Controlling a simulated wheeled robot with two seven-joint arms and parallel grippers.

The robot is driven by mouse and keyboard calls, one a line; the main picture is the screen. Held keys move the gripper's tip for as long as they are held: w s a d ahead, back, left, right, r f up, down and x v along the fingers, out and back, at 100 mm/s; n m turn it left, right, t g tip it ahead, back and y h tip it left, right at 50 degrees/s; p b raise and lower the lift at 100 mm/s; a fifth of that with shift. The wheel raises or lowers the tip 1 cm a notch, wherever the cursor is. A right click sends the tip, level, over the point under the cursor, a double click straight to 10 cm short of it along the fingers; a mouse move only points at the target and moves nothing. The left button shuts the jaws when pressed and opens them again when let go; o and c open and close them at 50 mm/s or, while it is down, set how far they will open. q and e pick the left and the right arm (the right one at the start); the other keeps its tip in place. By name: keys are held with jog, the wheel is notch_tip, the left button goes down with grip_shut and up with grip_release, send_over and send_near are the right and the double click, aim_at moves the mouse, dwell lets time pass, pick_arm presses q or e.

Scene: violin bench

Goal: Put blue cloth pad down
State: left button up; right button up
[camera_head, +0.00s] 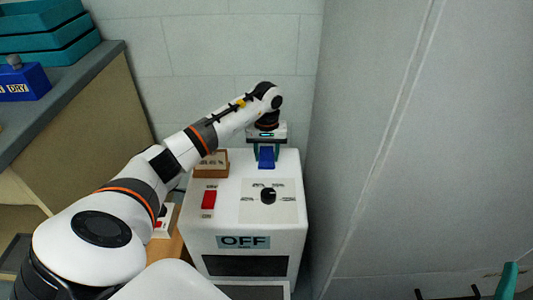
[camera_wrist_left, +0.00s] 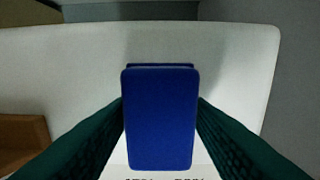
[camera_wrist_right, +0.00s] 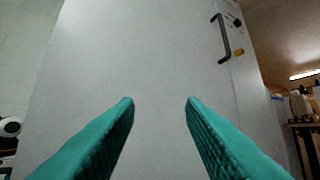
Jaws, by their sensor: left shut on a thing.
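The blue cloth pad (camera_head: 266,157) is a small blue block at the back of the white machine's top. My left gripper (camera_head: 266,150) is shut on it, pointing down. In the left wrist view the pad (camera_wrist_left: 160,118) sits between the two green fingers, over the white top. I cannot tell whether the pad touches the surface. My right gripper (camera_wrist_right: 160,108) is open and empty in the right wrist view, facing a plain grey panel. In the head view only a green part of it shows at the bottom right.
The white machine (camera_head: 290,220) has a red switch (camera_head: 209,199), a black knob (camera_head: 268,196) and an "OFF" display (camera_head: 243,242). A brown wooden block (camera_head: 211,165) stands left of the pad. A grey wall panel (camera_head: 420,150) is close on the right. Teal trays (camera_head: 45,40) and a blue "DRY" box (camera_head: 22,82) stand on the left counter.

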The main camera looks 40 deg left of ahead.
aim_at(267, 152)
pick_arm(q)
jog(key=shift+f, duration=0.1)
jog(key=o, duration=0.9)
pick_arm(e)
jog(key=shift+s+r, duration=0.1)
jog(key=shift+r, duration=0.05)
pick_arm(q)
notch_tip(267, 152, up, 6)
jog(key=shift+r+p, duration=0.15)
jog(key=shift+p, duration=0.9)
notch_tip(267, 152, up, 6)
jog(key=shift+p, duration=0.75)
pick_arm(e)
notch_tip(267, 152, down, 13)
jog(key=d+g+h, duration=0.2)
jog(key=g+h, duration=0.1)
jog(key=g, duration=0.6)
jog(key=shift+w+g, duration=0.25)
jog(key=shift+g, duration=0.15)
